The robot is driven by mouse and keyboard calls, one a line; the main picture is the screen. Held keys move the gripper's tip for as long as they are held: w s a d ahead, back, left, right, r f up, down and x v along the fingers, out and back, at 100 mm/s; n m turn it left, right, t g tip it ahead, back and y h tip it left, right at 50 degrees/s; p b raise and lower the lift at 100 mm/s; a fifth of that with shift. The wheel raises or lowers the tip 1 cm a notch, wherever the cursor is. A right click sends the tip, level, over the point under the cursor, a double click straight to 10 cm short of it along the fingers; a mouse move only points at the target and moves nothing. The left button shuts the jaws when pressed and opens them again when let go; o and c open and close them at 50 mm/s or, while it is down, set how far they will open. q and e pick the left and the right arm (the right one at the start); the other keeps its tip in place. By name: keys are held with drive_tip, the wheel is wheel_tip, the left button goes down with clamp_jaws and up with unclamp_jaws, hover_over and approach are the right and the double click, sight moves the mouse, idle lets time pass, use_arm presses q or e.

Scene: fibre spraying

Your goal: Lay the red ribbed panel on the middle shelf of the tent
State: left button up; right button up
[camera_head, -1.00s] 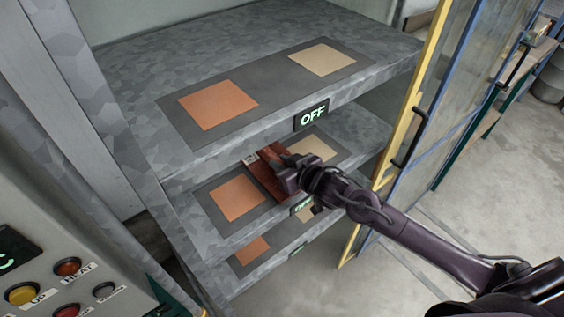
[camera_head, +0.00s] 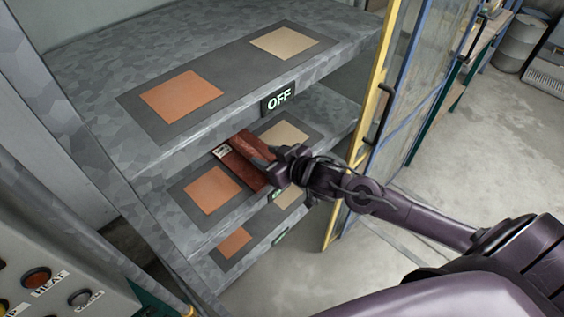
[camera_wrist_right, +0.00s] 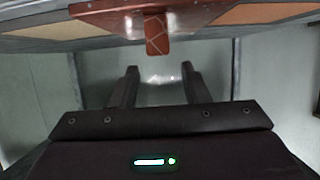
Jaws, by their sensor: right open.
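The red ribbed panel (camera_head: 240,160) lies on the middle shelf (camera_head: 212,226) of the tent, between an orange square and a beige square. A pale label shows at its far left end. My right gripper (camera_head: 280,166) is at the panel's near right end, at the shelf's front edge. In the right wrist view, its two fingers (camera_wrist_right: 158,70) are apart with nothing between them. The panel (camera_wrist_right: 105,14) and its protruding tab (camera_wrist_right: 156,38) show just beyond the fingertips. My left gripper is not in view.
The top shelf (camera_head: 90,75) overhangs with an OFF sign (camera_head: 279,97) on its front edge. A lower shelf (camera_head: 222,277) lies below. The open yellow-framed door (camera_head: 377,85) stands right of my right gripper. A control panel (camera_head: 50,290) is at bottom left.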

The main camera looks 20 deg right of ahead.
drive_tip(key=v, duration=0.6)
drive_tip(key=shift+s+r, duration=0.2)
drive_tip(key=shift+s, duration=0.05)
idle(0.3)
drive_tip(key=s+a+f+m+g+h, duration=0.1)
drive_tip(key=s+f+g+h, duration=0.15)
drive_tip(key=s+g, duration=0.35)
drive_tip(key=s+f+m+g+h, duration=0.1)
drive_tip(key=s+f+g+h, duration=0.15)
drive_tip(key=s, duration=0.65)
wheel_tip(320, 180, down, 33)
drive_tip(key=s+g, duration=0.2)
drive_tip(key=s, duration=0.1)
drive_tip(key=s+d+f+g, duration=0.1)
drive_tip(key=s+d+f, duration=0.2)
drive_tip(key=s+f, duration=1.3)
drive_tip(key=s+b, duration=0.1)
drive_tip(key=s, duration=0.1)
drive_tip(key=shift+s+f, duration=0.4)
